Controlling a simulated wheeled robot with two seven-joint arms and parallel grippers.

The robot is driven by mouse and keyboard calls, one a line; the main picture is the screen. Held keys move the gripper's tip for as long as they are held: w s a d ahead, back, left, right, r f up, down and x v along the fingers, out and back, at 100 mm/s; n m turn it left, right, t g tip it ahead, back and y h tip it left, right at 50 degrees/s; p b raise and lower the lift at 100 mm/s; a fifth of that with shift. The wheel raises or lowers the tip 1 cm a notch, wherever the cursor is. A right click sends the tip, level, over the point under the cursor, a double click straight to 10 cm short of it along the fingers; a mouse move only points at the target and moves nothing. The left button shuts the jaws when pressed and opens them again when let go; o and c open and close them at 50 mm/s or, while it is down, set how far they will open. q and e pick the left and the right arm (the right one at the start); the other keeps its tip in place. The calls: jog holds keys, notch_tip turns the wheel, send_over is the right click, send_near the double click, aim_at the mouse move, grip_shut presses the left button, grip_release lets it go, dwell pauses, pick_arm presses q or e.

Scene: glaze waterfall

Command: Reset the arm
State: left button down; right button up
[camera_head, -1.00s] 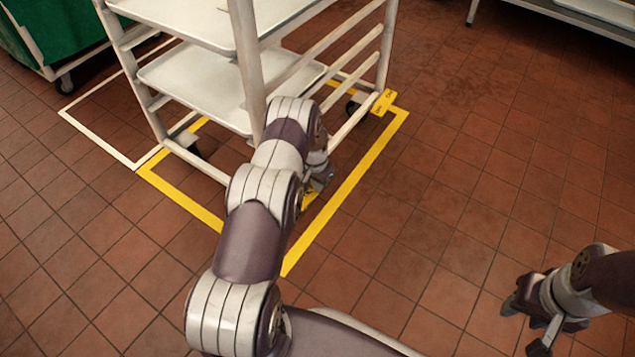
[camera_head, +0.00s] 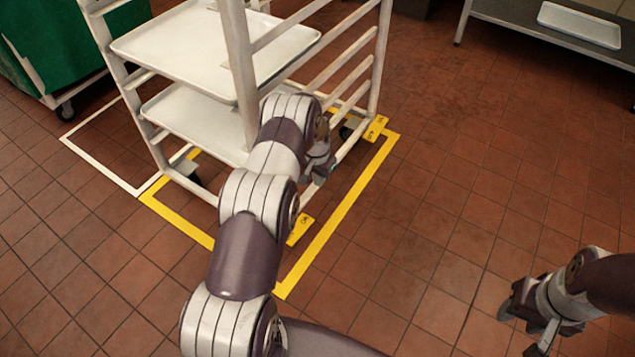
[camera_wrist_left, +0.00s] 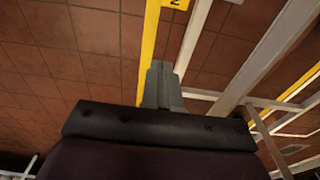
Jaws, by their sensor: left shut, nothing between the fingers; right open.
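My left arm reaches forward from the bottom of the head view. Its gripper (camera_head: 318,172) is partly hidden behind the wrist, close to the front right post of the white rack. In the left wrist view the left gripper (camera_wrist_left: 162,85) shows its fingers closed together with nothing between them, above the floor and the yellow line. My right gripper (camera_head: 520,325) is at the lower right of the head view, open and empty above bare floor.
A white rack (camera_head: 236,60) with white trays (camera_head: 185,45) stands inside a yellow floor outline (camera_head: 345,205). A green bin (camera_head: 70,40) is at the far left. A table (camera_head: 560,30) with a tray (camera_head: 580,25) is at the back right. The tiled floor on the right is clear.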

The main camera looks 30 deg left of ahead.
dwell(0.5)
pick_arm(q)
jog(key=s+d+r+n+g, duration=0.1)
jog(key=s+d+n, duration=0.15)
jog(key=s, duration=0.45)
jog(key=s+d+r+m+t+p, duration=0.1)
jog(key=s+d+r+p, duration=0.35)
jog(key=s+r, duration=0.75)
jog(key=s+d+r+m+p, duration=0.15)
jog(key=s+d+r, duration=0.6)
jog(key=r, duration=0.85)
notch_tip(320, 180, up, 39)
jog(key=p, duration=3.8)
jog(key=shift+n, duration=0.3)
jog(key=shift+d, duration=0.1)
